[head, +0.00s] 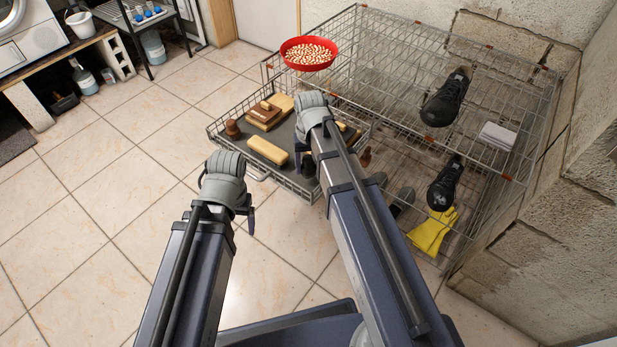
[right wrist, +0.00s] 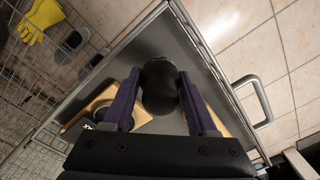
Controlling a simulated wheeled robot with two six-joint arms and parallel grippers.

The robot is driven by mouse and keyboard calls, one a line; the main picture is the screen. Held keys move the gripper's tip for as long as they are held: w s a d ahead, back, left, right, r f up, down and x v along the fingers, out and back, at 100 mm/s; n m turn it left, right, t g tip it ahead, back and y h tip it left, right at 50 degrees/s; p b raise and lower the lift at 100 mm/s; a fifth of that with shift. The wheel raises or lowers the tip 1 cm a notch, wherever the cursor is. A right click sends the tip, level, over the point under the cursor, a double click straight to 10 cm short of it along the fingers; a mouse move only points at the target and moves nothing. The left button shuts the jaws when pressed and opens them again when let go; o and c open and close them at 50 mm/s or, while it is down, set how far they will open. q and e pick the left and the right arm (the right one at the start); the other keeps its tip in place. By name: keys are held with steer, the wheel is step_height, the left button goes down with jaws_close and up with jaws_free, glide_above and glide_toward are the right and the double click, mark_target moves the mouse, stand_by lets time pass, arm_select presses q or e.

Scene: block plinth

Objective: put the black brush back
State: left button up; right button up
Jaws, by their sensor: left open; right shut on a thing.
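In the right wrist view, a dark rounded thing that looks like the black brush (right wrist: 159,88) is between the fingers of my right gripper (right wrist: 160,108), which is shut on it. It is over the grey floor of the pulled-out wire drawer (right wrist: 232,98); I cannot tell whether it touches. In the head view my right gripper (head: 308,160) is above the drawer (head: 222,140), and my arm hides the brush. In the drawer lie a tan block brush (head: 267,150), a brown-and-tan brush (head: 264,118) and a brown knob-like brush (head: 232,129). My left gripper (head: 230,195) is open and empty above the floor.
The wire rack (head: 400,60) carries a red bowl (head: 309,53), black shoes (head: 446,97) and a grey folded cloth (head: 498,135). Yellow gloves (head: 432,232) lie low on the rack. A round black tin (right wrist: 88,130) is in the drawer.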

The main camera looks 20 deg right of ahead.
mark_target(309, 157)
steer(key=shift+f+b, duration=1.95)
steer(key=shift+r, duration=0.15)
steer(key=o, duration=1.2)
step_height(309, 157, up, 12)
steer(key=p, duration=1.2)
steer(key=shift+d, duration=0.1)
